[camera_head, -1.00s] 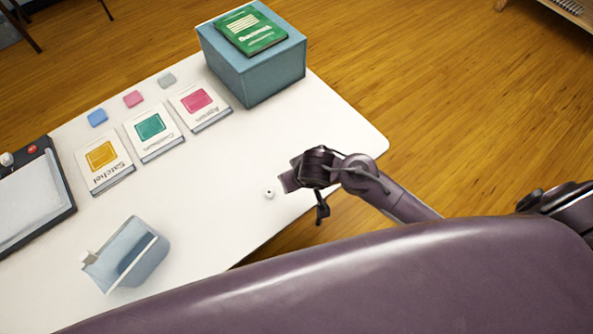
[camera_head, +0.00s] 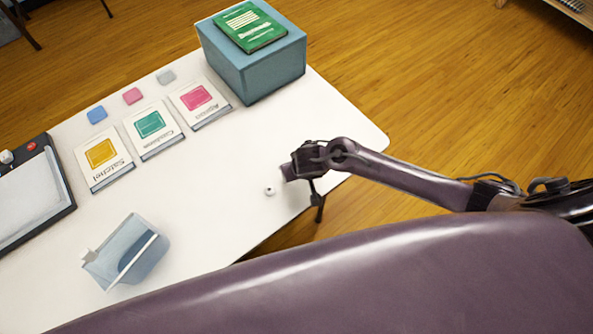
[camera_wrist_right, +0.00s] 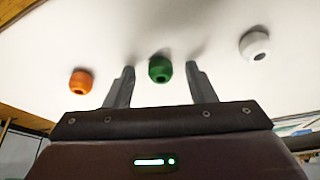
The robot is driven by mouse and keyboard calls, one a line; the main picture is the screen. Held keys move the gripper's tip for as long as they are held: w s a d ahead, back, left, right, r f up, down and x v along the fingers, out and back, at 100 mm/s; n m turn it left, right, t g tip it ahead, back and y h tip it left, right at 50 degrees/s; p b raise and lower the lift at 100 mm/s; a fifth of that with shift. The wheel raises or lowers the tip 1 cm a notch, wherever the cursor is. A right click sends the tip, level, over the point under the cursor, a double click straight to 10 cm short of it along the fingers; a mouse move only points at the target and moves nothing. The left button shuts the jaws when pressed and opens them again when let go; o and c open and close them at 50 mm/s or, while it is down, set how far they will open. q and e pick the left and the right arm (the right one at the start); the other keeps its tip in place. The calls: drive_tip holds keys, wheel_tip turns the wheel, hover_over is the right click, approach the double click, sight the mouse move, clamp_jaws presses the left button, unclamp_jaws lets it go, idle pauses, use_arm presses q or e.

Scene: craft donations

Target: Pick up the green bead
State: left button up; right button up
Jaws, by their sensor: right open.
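The green bead (camera_wrist_right: 160,69) shows in the right wrist view on the white table (camera_wrist_right: 60,45). It appears between the two fingertips of my right gripper (camera_wrist_right: 160,80), with a gap on each side. The fingers are apart and hold nothing. In the head view my right gripper (camera_head: 289,172) is low over the right part of the table, near its front edge. The green bead is hidden there behind the gripper. My left gripper is not in view.
A white bead (camera_wrist_right: 255,45) and an orange bead (camera_wrist_right: 81,82) flank the green one. The white bead also shows in the head view (camera_head: 270,190).

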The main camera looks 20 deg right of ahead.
drive_tip(key=c, duration=1)
drive_tip(key=shift+c, duration=0.3)
drive_tip(key=shift+r, duration=0.15)
